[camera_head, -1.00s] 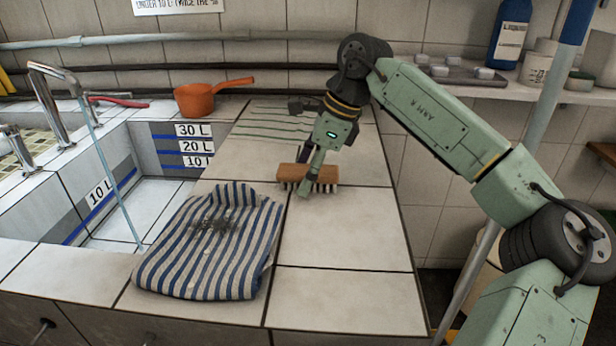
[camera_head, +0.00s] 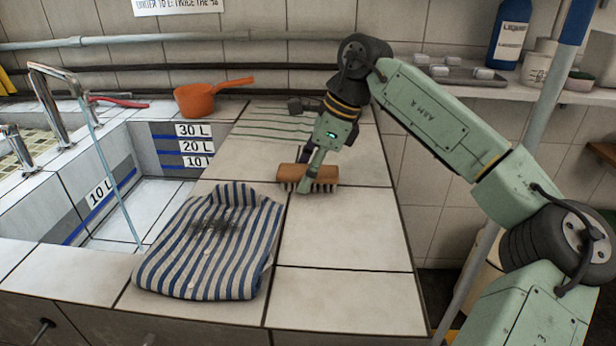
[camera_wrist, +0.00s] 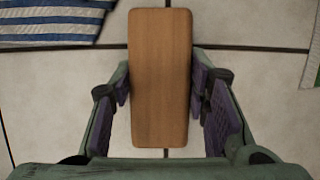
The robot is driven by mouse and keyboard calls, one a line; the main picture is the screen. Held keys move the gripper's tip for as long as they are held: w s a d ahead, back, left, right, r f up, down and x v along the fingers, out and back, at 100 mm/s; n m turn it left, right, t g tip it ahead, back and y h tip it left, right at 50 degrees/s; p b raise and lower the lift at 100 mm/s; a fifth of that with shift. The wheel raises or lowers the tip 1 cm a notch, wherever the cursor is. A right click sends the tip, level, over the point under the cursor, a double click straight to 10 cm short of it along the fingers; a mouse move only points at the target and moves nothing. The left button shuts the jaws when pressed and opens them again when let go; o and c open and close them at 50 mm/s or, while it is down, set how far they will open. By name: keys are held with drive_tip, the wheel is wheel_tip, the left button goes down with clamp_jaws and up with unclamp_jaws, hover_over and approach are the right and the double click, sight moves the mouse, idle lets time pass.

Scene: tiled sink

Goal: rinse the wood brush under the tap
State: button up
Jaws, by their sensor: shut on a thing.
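The wood brush (camera_head: 322,174) has a brown wooden back and dark and pale bristles pointing down at the tiled counter. It also shows from above in the wrist view (camera_wrist: 160,80). My gripper (camera_head: 308,182) has its fingers on both long sides of the brush, and purple pads flank the wood in the wrist view. I cannot tell whether the bristles touch the tiles. The tap (camera_head: 62,82) is at the left, with a thin stream of water (camera_head: 115,185) falling into the tiled sink basin (camera_head: 150,205).
A striped cloth (camera_head: 165,255) with a dark dirty patch lies between the basin and the brush. An orange pan (camera_head: 194,100) stands at the back. A shelf with a blue bottle (camera_head: 511,32) is at the upper right. The counter's front right tiles (camera_head: 345,300) are clear.

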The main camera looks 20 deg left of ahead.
drive_tip(key=shift+s+f, duration=0.1)
drive_tip(key=c, duration=0.4)
wheel_tip(320, 180, up, 10)
drive_tip(key=shift+r, duration=0.3)
drive_tip(key=shift+d, duration=0.1)
